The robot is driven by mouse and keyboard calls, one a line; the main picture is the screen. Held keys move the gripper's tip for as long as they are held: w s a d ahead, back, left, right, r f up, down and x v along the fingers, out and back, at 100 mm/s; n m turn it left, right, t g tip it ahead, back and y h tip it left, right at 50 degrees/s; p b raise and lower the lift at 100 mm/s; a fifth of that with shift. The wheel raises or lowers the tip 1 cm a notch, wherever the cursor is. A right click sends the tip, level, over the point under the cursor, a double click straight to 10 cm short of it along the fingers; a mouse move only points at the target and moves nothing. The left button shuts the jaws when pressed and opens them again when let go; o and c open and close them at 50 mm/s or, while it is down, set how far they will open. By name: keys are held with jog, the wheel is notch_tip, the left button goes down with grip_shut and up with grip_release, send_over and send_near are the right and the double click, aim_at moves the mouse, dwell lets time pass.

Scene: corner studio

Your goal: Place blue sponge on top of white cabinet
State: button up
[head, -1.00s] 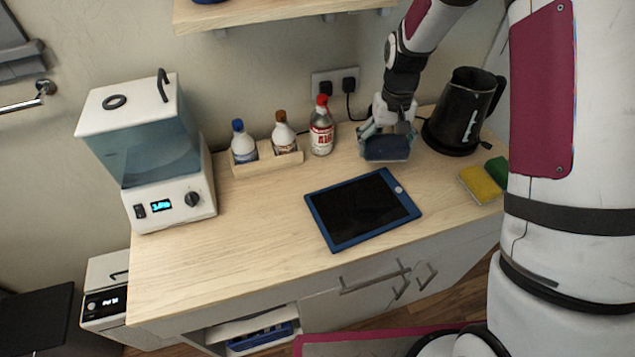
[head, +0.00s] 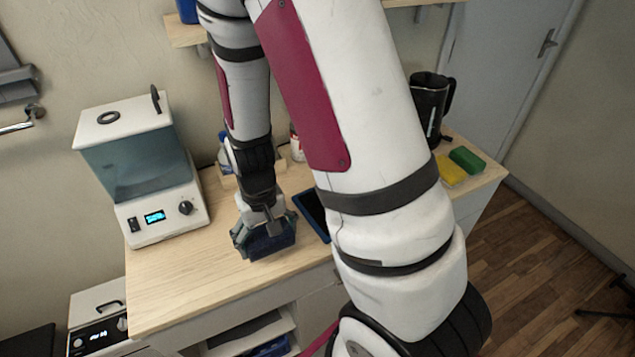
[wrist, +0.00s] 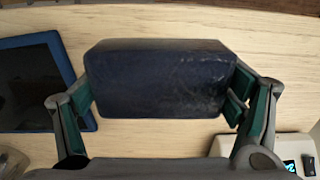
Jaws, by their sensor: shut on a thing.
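The blue sponge (head: 273,243), a dark navy block, is between the fingers of my gripper (head: 263,238), over the front part of the wooden counter top. In the wrist view my gripper (wrist: 163,92) is shut on the sponge (wrist: 158,75) from its two short sides. The wood shows beyond it; I cannot tell the exact height above the wood. White cabinet fronts (head: 318,308) and open shelves are below the wooden top (head: 175,275). My arm hides part of the counter and cabinet.
A white dispenser with a display (head: 150,210) stands left of my gripper. A blue-framed tablet (head: 312,213) lies to its right, partly hidden. Bottles stand behind. A black kettle (head: 428,105), yellow sponge (head: 450,172) and green sponge (head: 467,160) are at right.

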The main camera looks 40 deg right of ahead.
jog(key=shift+s+d+f, duration=0.1)
jog(key=shift+s+f, duration=0.05)
jog(key=shift+s, duration=0.2)
jog(key=w+d, duration=0.1)
jog(key=w, duration=0.3)
jog(key=w+d+f, duration=0.1)
jog(key=w+d, duration=0.1)
jog(key=w, duration=0.3)
jog(key=w+d, duration=0.2)
jog(key=w, duration=0.3)
jog(key=shift+w+d+f, duration=0.2)
jog(key=shift+w+f, duration=0.05)
jog(key=shift+f+p, duration=0.5)
jog(key=shift+f, duration=1.25)
jog(key=shift+f, duration=0.15)
jog(key=o, duration=1.3)
jog(key=shift+o, duration=0.2)
